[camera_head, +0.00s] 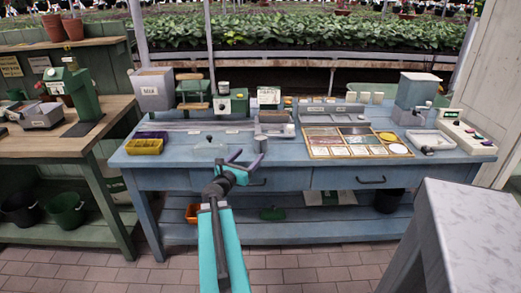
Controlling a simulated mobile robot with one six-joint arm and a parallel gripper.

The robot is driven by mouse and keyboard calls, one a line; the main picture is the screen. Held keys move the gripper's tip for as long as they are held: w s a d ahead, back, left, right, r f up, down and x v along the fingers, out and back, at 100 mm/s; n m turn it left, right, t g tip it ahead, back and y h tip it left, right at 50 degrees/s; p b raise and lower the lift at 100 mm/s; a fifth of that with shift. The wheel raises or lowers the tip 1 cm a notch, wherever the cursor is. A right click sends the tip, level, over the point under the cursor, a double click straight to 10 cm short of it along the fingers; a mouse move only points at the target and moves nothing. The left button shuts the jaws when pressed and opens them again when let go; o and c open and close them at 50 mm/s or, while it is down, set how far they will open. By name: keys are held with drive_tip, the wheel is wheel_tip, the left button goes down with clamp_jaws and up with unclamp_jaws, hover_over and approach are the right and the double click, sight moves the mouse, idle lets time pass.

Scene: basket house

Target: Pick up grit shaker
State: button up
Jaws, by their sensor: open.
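My gripper (246,160) is open and empty, with purple fingers. It is at the end of my arm, near the front edge of the blue workbench (185,160), left of its middle. I cannot tell surely which object is the grit shaker. Small pale containers that could be shakers stand at the back right of the bench: several white cups (364,97) in a row. Another small white container (289,129) stands beside a grey tray (270,117) in the middle. Labels on the bench are mostly too small to read.
A yellow bin (145,147) stands at the bench's left. A wooden compartment tray (318,154) covers the right middle, with a grey dispenser (417,92) and white tray (431,143) further right. A pale block-topped stand (480,215) is close at front right. Tiled floor lies clear before the bench.

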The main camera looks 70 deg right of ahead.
sight(258, 145)
drive_tip(key=shift+s+d, duration=0.2)
drive_tip(key=shift+d, duration=1.45)
drive_tip(key=shift+s+d, duration=0.15)
drive_tip(key=shift+d, duration=1.5)
drive_tip(key=shift+s+d+p, duration=0.15)
drive_tip(key=shift+d+p, duration=0.1)
drive_tip(key=shift+d, duration=1.05)
drive_tip(key=shift+s+d+p, duration=0.1)
drive_tip(key=shift+d+p, duration=0.1)
drive_tip(key=shift+d, duration=1.1)
drive_tip(key=c, duration=1.3)
drive_tip(key=shift+r, duration=0.15)
